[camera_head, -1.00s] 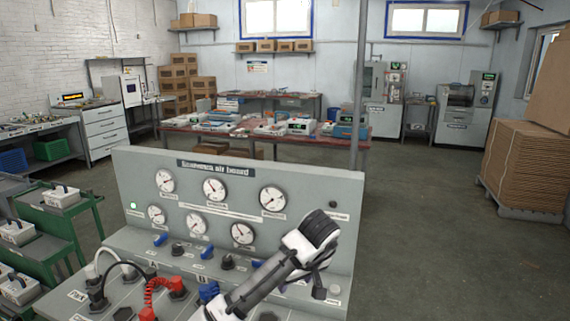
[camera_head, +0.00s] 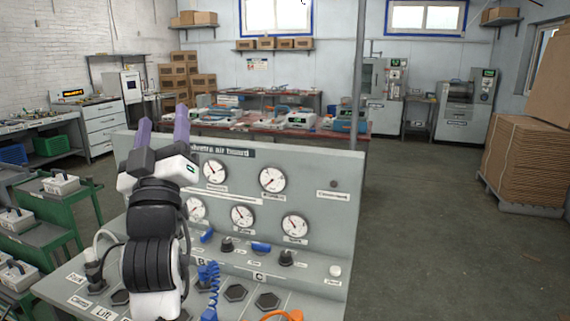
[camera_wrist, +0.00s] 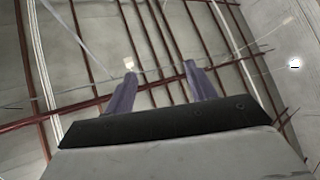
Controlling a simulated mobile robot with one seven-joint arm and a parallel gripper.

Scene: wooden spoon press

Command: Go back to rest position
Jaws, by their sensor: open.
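My gripper (camera_head: 162,128) stands upright in front of the left part of the grey air board (camera_head: 315,165), its two purple fingers pointing up. The fingers are apart and nothing is between them. In the wrist view my gripper (camera_wrist: 160,88) points at the ceiling, with only beams and roof panels beyond it. My arm hides the left gauges and part of the board's sloped console. Several round gauges (camera_head: 272,179) show to the right of the arm.
The console carries blue levers (camera_head: 261,247), a blue coiled hose (camera_head: 209,290), an orange hose (camera_head: 282,314) and dark hexagonal sockets (camera_head: 267,301). A green rack (camera_head: 60,235) with white boxes stands at left. A thin pole (camera_head: 359,80) rises behind the board. Open floor (camera_head: 430,230) lies at right.

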